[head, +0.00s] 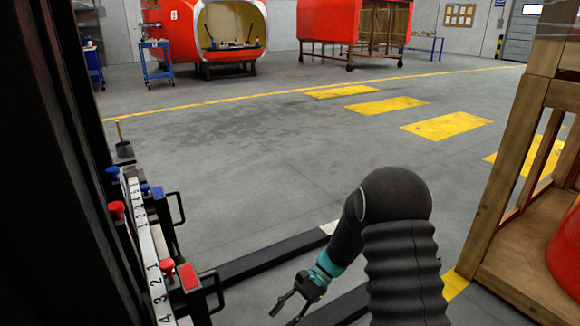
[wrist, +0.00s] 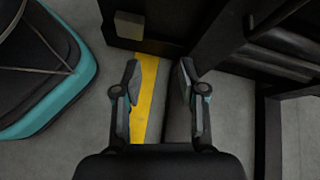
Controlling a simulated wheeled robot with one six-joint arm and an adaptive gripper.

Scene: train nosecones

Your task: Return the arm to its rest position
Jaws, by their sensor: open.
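My gripper (head: 298,304) hangs at the end of my dark, ribbed arm, low in the middle of the head view. It points down and to the left. In the wrist view my gripper (wrist: 157,80) has its two fingers spread apart.
A numbered white rail (head: 150,250) with red and blue knobs and black handles stands at the left. A wooden crate frame (head: 500,215) stands at the right. Red nosecones (head: 262,22) stand at the back. The grey floor (head: 250,150) between is clear.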

